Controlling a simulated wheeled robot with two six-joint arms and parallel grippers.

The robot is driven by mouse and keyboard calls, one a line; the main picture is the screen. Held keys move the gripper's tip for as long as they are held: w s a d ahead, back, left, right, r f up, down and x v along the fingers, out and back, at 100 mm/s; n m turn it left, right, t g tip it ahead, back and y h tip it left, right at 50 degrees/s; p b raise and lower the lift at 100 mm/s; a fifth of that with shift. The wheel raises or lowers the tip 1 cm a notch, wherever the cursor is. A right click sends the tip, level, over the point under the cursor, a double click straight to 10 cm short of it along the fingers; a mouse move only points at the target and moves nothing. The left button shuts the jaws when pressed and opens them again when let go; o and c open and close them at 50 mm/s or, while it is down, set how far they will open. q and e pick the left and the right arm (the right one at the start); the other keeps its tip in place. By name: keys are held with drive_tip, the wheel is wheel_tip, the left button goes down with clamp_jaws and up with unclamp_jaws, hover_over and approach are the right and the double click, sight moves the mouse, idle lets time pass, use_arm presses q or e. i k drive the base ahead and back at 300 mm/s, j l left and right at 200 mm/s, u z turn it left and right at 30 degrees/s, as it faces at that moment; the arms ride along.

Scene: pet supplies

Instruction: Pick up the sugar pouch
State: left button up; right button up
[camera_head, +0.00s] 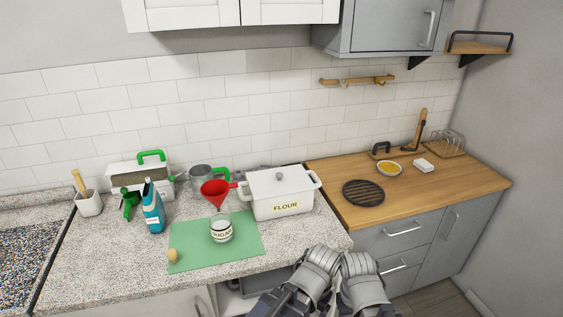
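A blue and white pouch (153,207) stands upright on the left stone counter, left of the green mat; its print is too small to read, but it is the only pouch in view. A glass jar labelled SUGAR (221,231) with white contents stands on the mat. Grey links of my two arms show close together at the bottom, right of centre. I make out no gripper fingers there, and nothing of mine touches the pouch.
A green mat (190,256) holds a small tan item (173,255). A red funnel (214,190), a white FLOUR box (281,196), a green-handled container (140,173) and a white utensil pot (89,203) stand nearby. The counter in front of the pouch is clear.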

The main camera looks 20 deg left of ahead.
sight(153, 209)
drive_tip(key=u, duration=1.55)
